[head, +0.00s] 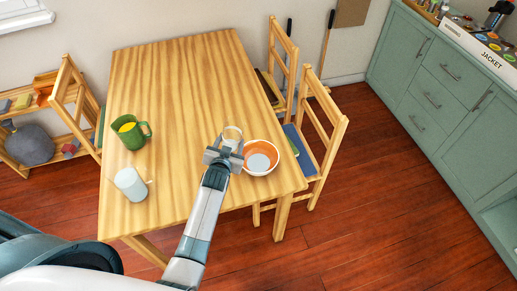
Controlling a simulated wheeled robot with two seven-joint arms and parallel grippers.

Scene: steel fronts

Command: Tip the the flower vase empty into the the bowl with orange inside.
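A bowl (255,146), white outside and orange inside with a pale round bottom, stands near the table's right front corner. My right gripper is not in view.
On the wooden table (180,80), a green mug (133,138) with yellow inside and a white cup (131,184) stand at the left. The table's middle and back are clear. Chairs (322,135) stand at the right side; green cabinets (440,90) are farther right.

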